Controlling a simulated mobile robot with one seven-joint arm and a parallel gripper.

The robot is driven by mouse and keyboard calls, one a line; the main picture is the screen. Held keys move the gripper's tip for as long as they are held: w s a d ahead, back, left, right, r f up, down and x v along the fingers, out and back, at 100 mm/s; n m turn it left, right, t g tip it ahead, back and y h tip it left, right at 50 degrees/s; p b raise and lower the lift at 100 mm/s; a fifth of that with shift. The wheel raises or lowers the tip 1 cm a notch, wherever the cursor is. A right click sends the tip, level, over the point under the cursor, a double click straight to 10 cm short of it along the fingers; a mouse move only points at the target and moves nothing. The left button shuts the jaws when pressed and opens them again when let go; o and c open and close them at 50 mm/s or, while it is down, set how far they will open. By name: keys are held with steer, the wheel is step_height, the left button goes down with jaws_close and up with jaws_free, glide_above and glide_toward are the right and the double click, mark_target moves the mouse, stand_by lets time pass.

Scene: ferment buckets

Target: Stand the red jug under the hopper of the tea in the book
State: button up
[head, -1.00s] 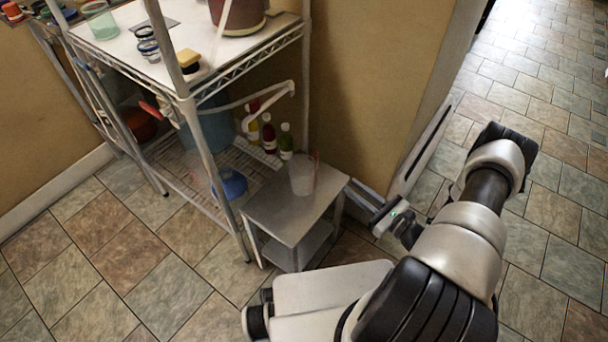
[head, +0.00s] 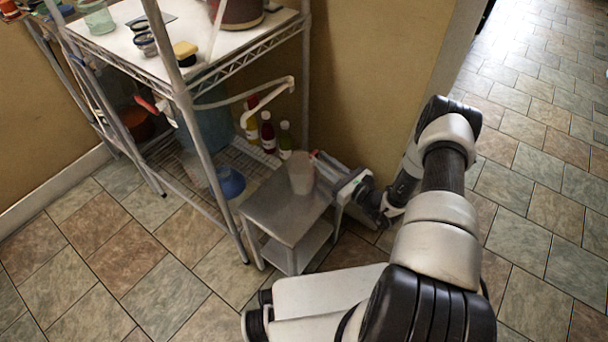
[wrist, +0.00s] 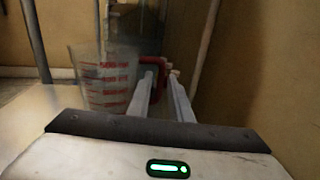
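The red jug is a clear measuring jug (head: 301,175) with red markings and a red handle. It stands upright on the small grey side table. In the wrist view the jug (wrist: 103,80) is left of my fingers, and its red handle (wrist: 153,62) shows at the fingertips. My gripper (head: 322,165) reaches in from the right at the handle side. In the wrist view my gripper (wrist: 163,76) has a gap between its fingers, with part of the handle at their tips. I cannot tell whether they touch it. I see no hopper, tea or book that I can identify.
The small table (head: 285,218) stands against a wire shelf unit (head: 190,120). Several bottles (head: 268,133) and a blue bowl (head: 230,182) are on its lower shelf. Tiled floor is clear in front and right.

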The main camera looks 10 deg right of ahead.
mark_target(317, 156)
steer(key=shift+x, duration=1.6)
steer(key=shift+d, duration=0.1)
steer(key=shift+c, duration=0.5)
jaws_close()
